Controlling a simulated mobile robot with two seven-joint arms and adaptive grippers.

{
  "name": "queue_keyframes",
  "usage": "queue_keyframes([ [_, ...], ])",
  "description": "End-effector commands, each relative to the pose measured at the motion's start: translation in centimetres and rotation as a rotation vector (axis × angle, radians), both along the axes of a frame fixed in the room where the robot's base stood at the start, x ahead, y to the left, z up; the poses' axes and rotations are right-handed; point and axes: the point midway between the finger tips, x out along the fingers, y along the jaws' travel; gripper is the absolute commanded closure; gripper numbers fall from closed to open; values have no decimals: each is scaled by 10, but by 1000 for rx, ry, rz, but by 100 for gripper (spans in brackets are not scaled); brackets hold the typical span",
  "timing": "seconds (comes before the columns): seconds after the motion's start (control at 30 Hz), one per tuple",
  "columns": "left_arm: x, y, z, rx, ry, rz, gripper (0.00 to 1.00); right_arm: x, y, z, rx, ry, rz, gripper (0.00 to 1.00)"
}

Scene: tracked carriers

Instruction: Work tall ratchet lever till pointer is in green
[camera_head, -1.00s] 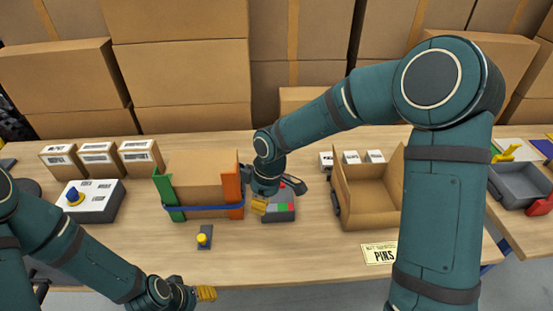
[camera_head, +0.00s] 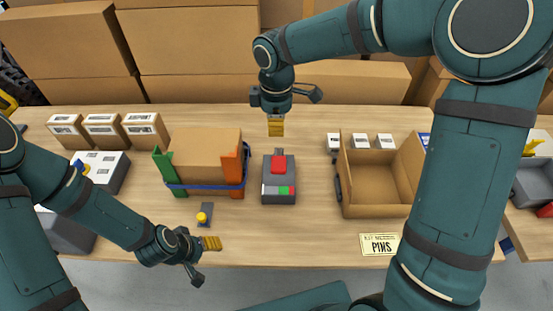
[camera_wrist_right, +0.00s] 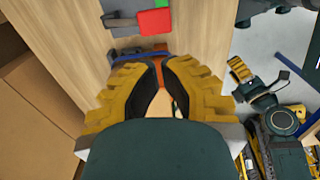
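A grey ratchet box (camera_head: 279,190) stands mid-table with a red block (camera_head: 279,164) on top. A short grey piece, possibly the lever, rises behind the red block. A small green and red strip (camera_head: 284,190) is on the box's front; its pointer is too small to make out. The box also shows at the top of the right wrist view (camera_wrist_right: 152,24).
A carton (camera_head: 205,150) between green and orange plates, with a blue strap, stands left of the box. A yellow-knobbed piece (camera_head: 204,214) lies in front. An open cardboard box (camera_head: 378,210) stands right. Large cartons (camera_head: 200,75) line the back.

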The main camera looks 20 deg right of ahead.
Motion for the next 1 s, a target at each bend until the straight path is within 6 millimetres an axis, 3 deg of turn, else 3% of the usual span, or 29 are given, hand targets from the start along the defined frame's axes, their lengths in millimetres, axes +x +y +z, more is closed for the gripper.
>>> queue_keyframes([
  [0.27,0,0,-2,0,0,0,42,0,0,-20,1,3,0,100],
  [0.7,0,0,-9,2,0,0,42,-1,0,-104,0,5,-1,100],
  [1.0,0,-1,-11,2,0,0,42,0,0,-137,2,2,-1,100],
])
